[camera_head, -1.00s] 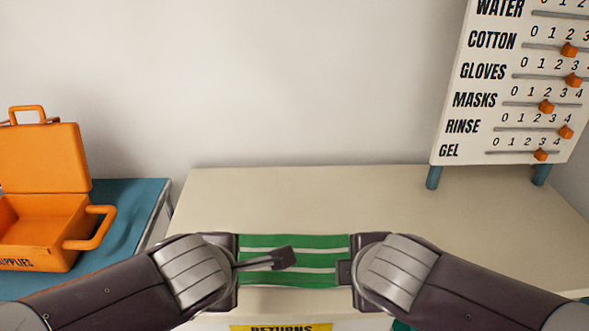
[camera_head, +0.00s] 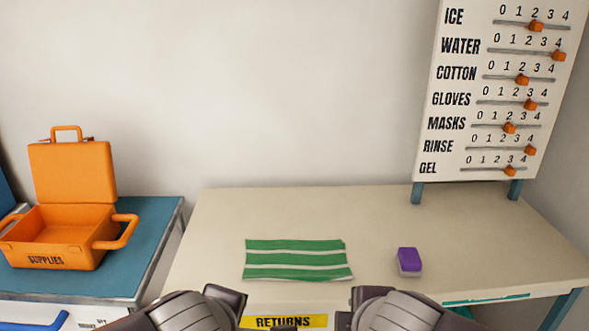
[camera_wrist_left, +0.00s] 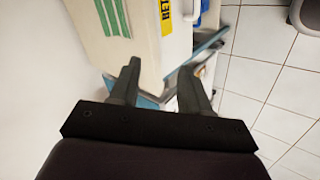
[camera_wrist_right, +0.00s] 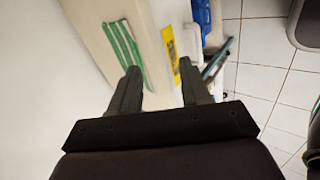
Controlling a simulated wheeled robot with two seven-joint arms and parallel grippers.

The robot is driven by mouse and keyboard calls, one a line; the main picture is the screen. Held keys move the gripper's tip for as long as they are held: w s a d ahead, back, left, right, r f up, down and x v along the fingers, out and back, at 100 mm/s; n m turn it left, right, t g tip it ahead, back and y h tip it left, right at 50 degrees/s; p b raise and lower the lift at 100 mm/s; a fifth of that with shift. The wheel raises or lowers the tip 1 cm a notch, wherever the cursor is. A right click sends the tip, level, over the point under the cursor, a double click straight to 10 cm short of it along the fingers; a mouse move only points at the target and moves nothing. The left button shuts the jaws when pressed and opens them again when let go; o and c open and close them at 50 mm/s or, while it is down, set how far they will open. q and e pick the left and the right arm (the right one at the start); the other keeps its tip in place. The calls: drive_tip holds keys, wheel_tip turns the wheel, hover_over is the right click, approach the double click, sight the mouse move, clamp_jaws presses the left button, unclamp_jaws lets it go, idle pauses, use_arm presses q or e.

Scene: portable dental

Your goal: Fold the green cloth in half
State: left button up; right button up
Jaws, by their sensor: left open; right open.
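The green cloth (camera_head: 295,259) with white stripes lies flat on the cream table near its front edge, in the head view. It is a wide, short strip with slightly uneven edges. It also shows in the left wrist view (camera_wrist_left: 113,18) and the right wrist view (camera_wrist_right: 124,52). My left gripper (camera_wrist_left: 158,78) is open and empty, in front of the table and apart from the cloth. My right gripper (camera_wrist_right: 160,88) is open and empty, also apart from the cloth. In the head view both wrists show at the bottom edge, and their fingertips are hard to make out.
A purple and white block (camera_head: 409,261) stands right of the cloth. A yellow RETURNS label (camera_head: 284,322) is on the table front. An open orange SUPPLIES case (camera_head: 66,238) sits on the blue-topped cart at left. A slider board (camera_head: 487,100) stands at back right.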

use_arm(q)
drive_tip(key=s+a+f+m+g, duration=0.2)
drive_tip(key=a+f+m+g, duration=0.15)
drive_tip(key=f+m, duration=0.45)
drive_tip(key=s+a+f+m+g, duration=0.2)
drive_tip(key=a+f+m+g, duration=0.15)
drive_tip(key=f+m, duration=0.5)
use_arm(e)
drive_tip(key=s+d+f+m+g, duration=0.2)
drive_tip(key=d+f+m+g, duration=0.15)
drive_tip(key=f+m, duration=0.45)
drive_tip(key=s+d+f+m+g, duration=0.2)
drive_tip(key=d+f+m+g, duration=0.15)
drive_tip(key=f+m, duration=0.5)
use_arm(q)
wheel_tip(320, 180, up, 22)
drive_tip(key=a+n+p, duration=0.1)
drive_tip(key=p, duration=2.1)
drive_tip(key=shift+a+p, duration=0.35)
drive_tip(key=shift+a, duration=0.05)
use_arm(e)
wheel_tip(320, 180, up, 22)
drive_tip(key=d, duration=0.1)
drive_tip(key=shift+d, duration=0.4)
